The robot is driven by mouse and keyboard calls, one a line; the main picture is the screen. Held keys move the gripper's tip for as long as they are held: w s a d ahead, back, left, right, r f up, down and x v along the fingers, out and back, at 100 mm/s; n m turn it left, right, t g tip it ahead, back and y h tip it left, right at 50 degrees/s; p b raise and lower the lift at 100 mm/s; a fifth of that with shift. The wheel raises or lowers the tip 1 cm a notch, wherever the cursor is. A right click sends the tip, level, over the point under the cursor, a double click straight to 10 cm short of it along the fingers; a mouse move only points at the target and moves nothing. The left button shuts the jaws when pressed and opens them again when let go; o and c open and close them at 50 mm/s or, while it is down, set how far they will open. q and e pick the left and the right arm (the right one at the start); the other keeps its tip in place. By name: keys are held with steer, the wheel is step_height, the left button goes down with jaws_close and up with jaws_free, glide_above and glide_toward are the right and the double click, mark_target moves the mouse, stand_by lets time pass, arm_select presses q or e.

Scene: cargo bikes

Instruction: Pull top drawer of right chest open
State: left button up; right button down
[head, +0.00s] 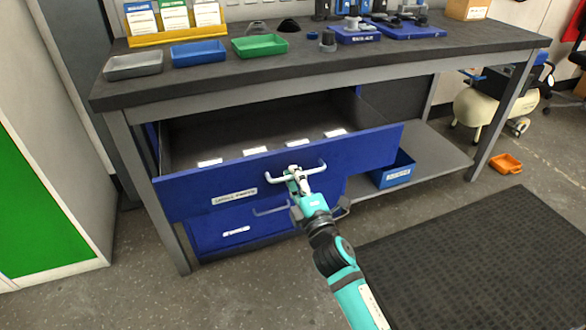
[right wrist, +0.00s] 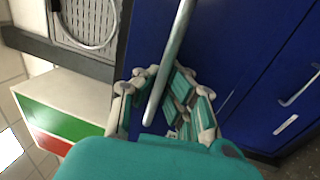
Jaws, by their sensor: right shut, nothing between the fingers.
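The blue chest under the workbench has its top drawer (head: 185,190) pulled out, with its grey inside showing. The drawer front has a light bar handle (head: 315,169), which also shows in the right wrist view (right wrist: 178,40). My right gripper (head: 294,176) is at this handle, its teal fingers (right wrist: 168,100) shut close against the bar; I cannot tell whether they touch it. The lower drawer (head: 205,235) is shut, its handle (head: 270,211) partly behind my arm. My left gripper is not in view.
The workbench top (head: 300,60) carries trays and parts above the drawer. A blue bin (head: 397,172) stands on the low shelf to the right. A dark mat (head: 480,260) lies on the floor at right. A green-fronted cabinet (head: 40,210) stands at left.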

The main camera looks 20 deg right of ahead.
steer(key=shift+s, duration=0.2)
steer(key=c, duration=1.7)
jaws_free()
steer(key=shift+o, duration=0.2)
steer(key=s+f, duration=0.2)
steer(key=s, duration=0.9)
steer(key=shift+s+d+f, duration=0.15)
steer(key=shift+s+d, duration=0.05)
steer(key=shift+s, duration=0.2)
